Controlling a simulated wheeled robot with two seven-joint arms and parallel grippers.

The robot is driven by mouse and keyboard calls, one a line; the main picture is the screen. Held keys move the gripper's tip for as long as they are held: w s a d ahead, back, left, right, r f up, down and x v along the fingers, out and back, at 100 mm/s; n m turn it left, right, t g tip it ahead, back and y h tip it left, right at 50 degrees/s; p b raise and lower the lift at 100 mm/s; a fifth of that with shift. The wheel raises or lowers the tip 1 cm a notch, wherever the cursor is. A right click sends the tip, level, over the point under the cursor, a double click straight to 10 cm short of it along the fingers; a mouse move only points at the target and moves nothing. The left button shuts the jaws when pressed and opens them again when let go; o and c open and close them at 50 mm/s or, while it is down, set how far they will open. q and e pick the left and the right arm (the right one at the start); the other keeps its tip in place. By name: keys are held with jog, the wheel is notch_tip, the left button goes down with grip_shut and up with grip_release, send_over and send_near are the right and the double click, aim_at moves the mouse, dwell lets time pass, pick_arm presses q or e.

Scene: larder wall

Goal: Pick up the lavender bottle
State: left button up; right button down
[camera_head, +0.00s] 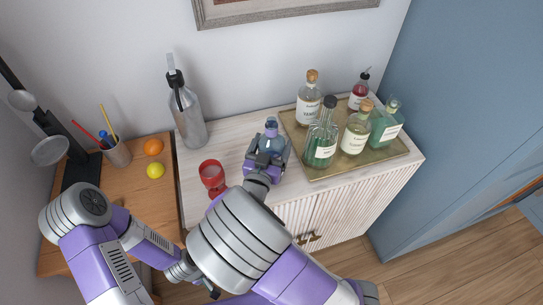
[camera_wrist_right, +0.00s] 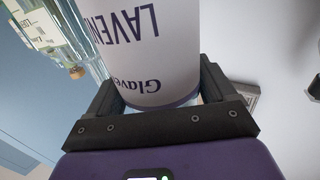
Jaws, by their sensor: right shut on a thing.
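The lavender bottle (camera_head: 271,129) has clear blue-tinted glass and a purple-edged label. It is in the middle of the head view, over the pale cabinet top, right of the red cup. My right gripper (camera_head: 267,160) is shut on it and hides part of it. In the right wrist view the bottle's white label (camera_wrist_right: 150,45) fills the upper middle, upside down, between the two dark fingers. I cannot tell whether its base touches the cabinet. My left gripper (camera_head: 213,291) shows only as a small dark part at the bottom, mostly hidden by my right arm.
A gold tray (camera_head: 376,167) with several bottles stands close on the right. A red cup (camera_head: 212,176) is close on the left, and a grey spray bottle (camera_head: 188,122) behind left. A wooden surface (camera_head: 130,187) holds an orange (camera_head: 153,147), a lemon (camera_head: 155,171) and a pencil cup (camera_head: 118,153).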

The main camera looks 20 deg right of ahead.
jog(key=shift+r, duration=0.25)
